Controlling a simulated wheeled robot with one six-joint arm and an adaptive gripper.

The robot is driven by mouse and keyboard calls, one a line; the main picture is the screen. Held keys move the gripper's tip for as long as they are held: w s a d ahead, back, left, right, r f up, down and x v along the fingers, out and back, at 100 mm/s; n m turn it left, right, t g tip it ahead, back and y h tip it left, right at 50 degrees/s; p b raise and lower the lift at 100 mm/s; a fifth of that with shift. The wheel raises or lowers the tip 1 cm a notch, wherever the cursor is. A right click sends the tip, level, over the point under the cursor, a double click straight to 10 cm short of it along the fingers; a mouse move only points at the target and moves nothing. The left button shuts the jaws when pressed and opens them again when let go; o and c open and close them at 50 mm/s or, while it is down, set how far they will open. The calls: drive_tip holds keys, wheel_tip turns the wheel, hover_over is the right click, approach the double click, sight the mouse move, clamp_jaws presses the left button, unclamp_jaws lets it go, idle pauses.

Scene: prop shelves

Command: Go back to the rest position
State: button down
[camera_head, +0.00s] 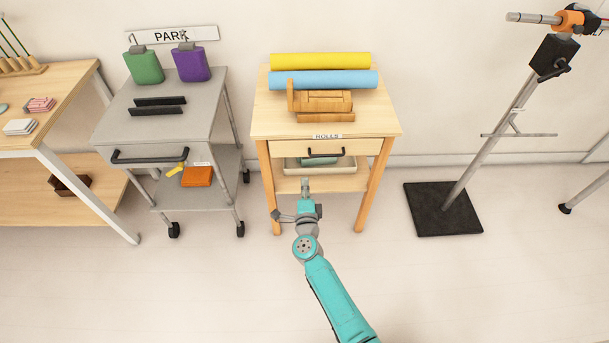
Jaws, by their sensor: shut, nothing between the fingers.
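My gripper (305,186) is at the end of my teal arm, which reaches up from the bottom of the view. The gripper is shut and empty. It shows in front of the lower part of the wooden stand labelled ROLLS (263,120), below the drawer's black handle (324,153). I cannot tell how far it is from the stand.
A yellow roll (320,61), a blue roll (320,80) and a wooden block piece (320,101) lie on the stand. The floor (200,290) in front is clear.

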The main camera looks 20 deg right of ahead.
drive_tip(key=shift+s+a, duration=0.15)
drive_tip(key=shift+s, duration=0.4)
drive_tip(key=shift+s, duration=0.1)
drive_tip(key=s+n+y, duration=0.3)
drive_tip(key=s+n, duration=0.8)
drive_tip(key=s, duration=1.8)
drive_tip(key=s+a+r+n+g+y, duration=0.1)
drive_tip(key=s+r+n, duration=0.4)
drive_tip(key=s+r, duration=0.3)
drive_tip(key=s+a+r+n+g+y, duration=0.1)
drive_tip(key=s+r+n, duration=0.4)
drive_tip(key=s, duration=0.9)
wheel_tip(320, 180, up, 3)
drive_tip(key=shift+f+n+y, duration=0.1)
drive_tip(key=shift+n+y, duration=0.2)
